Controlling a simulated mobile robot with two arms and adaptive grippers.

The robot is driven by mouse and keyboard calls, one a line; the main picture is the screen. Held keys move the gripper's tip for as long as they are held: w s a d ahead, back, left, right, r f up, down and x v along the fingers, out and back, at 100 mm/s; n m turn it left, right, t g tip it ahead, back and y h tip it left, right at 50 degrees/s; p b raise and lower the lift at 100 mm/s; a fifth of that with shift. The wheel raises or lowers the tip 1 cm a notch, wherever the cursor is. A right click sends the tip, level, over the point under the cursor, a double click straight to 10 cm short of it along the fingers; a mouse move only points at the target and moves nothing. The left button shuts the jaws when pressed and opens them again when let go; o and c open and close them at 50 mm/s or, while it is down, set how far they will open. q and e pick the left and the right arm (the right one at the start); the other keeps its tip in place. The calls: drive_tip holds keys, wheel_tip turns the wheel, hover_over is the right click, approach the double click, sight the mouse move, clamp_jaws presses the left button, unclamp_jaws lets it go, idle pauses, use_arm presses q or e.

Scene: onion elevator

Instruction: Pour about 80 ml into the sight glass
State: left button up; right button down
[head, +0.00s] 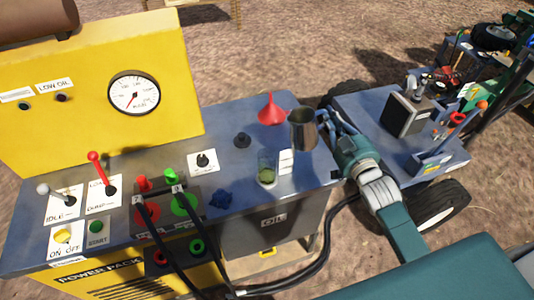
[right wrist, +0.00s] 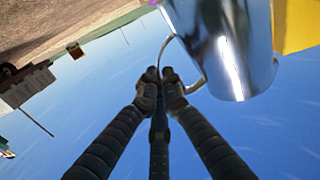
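A metal jug (head: 303,130) is held above the right part of the blue-grey deck, close to upright, with its mouth up. What is inside it cannot be made out. My right gripper (head: 325,122) is shut on its thin handle; in the right wrist view the fingertips (right wrist: 164,75) meet at the handle and the shiny jug wall (right wrist: 222,45) is above right. The clear sight glass (head: 266,168) stands on the deck, lower left of the jug, with greenish liquid in its lower part. A white marked card (head: 286,161) is beside it. My left gripper is out of view.
A red funnel (head: 271,109) is behind the glass, a black cap (head: 242,140) to its left. Levers and hose couplings (head: 184,203) fill the left side. A cart (head: 345,103) stands to the right.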

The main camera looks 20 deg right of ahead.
sight(320, 113)
drive_tip(key=a+r+n, duration=0.1)
drive_tip(key=r+n, duration=0.1)
drive_tip(key=shift+a+r, duration=0.3)
drive_tip(key=shift+a, duration=0.05)
drive_tip(key=shift+a+n+b, duration=0.3)
drive_tip(key=shift+a+n, duration=0.25)
drive_tip(key=shift+n, duration=0.05)
drive_tip(key=shift+a+r+n, duration=0.15)
drive_tip(key=shift+a+n, duration=0.2)
drive_tip(key=shift+n, duration=0.05)
drive_tip(key=shift+s+a+r+n+b, duration=0.15)
drive_tip(key=shift+a+r+n, duration=0.25)
drive_tip(key=shift+a+n, duration=0.55)
drive_tip(key=shift+w+a+r+n+b, duration=0.15)
drive_tip(key=shift+a+r+n, duration=0.25)
drive_tip(key=shift+a+n, duration=0.5)
drive_tip(key=shift+s+a+r+n+b, duration=0.1)
drive_tip(key=shift+a+r+n+b, duration=0.3)
drive_tip(key=shift+n, duration=0.85)
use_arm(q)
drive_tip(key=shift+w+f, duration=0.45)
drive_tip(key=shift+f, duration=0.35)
use_arm(e)
drive_tip(key=shift+a+n+y, duration=0.3)
drive_tip(key=shift+a+y, duration=0.05)
drive_tip(key=shift+y, duration=0.05)
